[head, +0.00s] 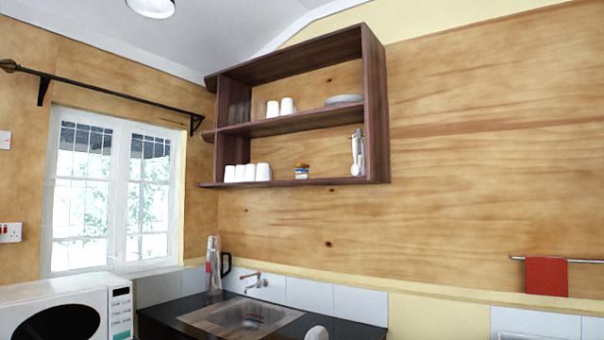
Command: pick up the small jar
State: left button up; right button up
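A small jar (301,171) with a yellow-orange top and a blue-and-white label stands upright on the bottom shelf of the dark wooden wall shelf (374,110). It is right of a row of white cups and left of a pale utensil-like item. Neither of my grippers shows clearly in the head view. A small rounded pale shape (316,333) at the bottom edge is too cut off to identify.
White cups (248,172) and pale utensils (357,152) flank the jar. Below are a sink (247,314) with a tap (255,281), a tall flask (213,265) and a microwave (66,308). A red towel (546,277) hangs at right.

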aim_at(301, 172)
jog(key=i+j+z, duration=0.35)
jog(key=i+j, duration=0.85)
jog(key=j, duration=0.1)
